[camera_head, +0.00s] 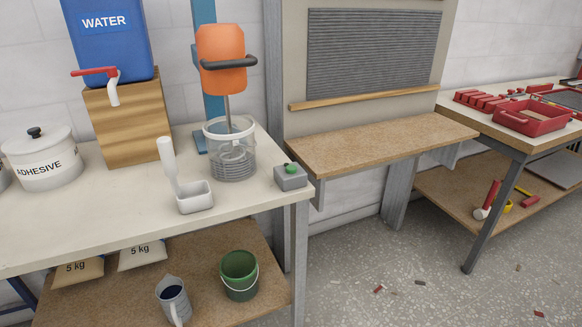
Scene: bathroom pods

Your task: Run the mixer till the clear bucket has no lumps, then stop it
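The clear bucket (232,163) stands on the white bench near its right end. The orange mixer (221,60) hangs above it on a blue post (209,110), with its shaft and coiled whisk reaching down inside the bucket. The bucket's walls show grey rings of the whisk; I cannot make out any mix level or lumps. I cannot tell whether the mixer is turning. My gripper is not in view.
A blue water tank (108,40) with a red tap sits on a wooden block; an adhesive pot (41,157) is left. Below are a green bucket (239,272) and a jug (173,300). Floor at right is mostly open.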

